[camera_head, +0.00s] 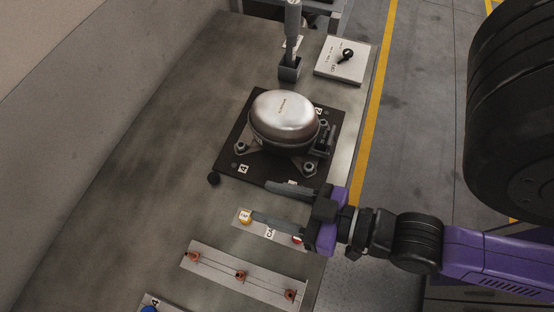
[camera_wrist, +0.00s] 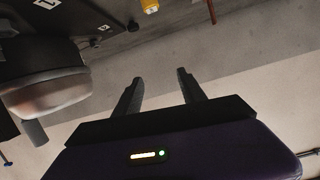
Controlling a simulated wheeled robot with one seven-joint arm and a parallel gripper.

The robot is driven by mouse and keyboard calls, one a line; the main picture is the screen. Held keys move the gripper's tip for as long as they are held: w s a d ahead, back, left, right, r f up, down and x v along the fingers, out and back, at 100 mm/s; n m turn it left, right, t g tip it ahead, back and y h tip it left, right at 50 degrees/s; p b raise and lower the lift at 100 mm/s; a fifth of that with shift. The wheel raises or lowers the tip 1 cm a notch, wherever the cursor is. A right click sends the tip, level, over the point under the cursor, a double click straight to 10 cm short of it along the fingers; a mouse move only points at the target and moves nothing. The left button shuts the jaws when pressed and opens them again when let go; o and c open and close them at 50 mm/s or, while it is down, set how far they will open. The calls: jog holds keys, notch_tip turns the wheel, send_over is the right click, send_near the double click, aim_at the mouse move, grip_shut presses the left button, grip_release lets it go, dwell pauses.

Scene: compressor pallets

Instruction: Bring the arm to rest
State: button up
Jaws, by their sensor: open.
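My gripper (camera_head: 268,204) is purple and black and reaches in from the right in the head view. Its two grey fingers are spread apart with nothing between them. One finger reaches near the front edge of the dark pallet plate, the other over a small label plate. The wrist view shows both fingers (camera_wrist: 158,88) apart and empty, with a wall and floor beyond. A silver compressor (camera_head: 284,115) sits on the dark square plate (camera_head: 232,150), and it also shows at the left of the wrist view (camera_wrist: 45,92).
A label plate (camera_head: 270,232) with a yellow button lies under my gripper. A strip (camera_head: 215,268) with several orange-red pieces lies in front. A switch plate (camera_head: 342,62) and a grey post in a holder (camera_head: 290,70) stand behind. The bench left of the compressor is clear.

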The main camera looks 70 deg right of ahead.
jog(key=s+d, duration=0.1)
jog(key=s+r+n, duration=0.1)
jog(key=s, duration=0.1)
jog(key=shift+s+d, duration=0.1)
jog(key=shift+d, duration=0.3)
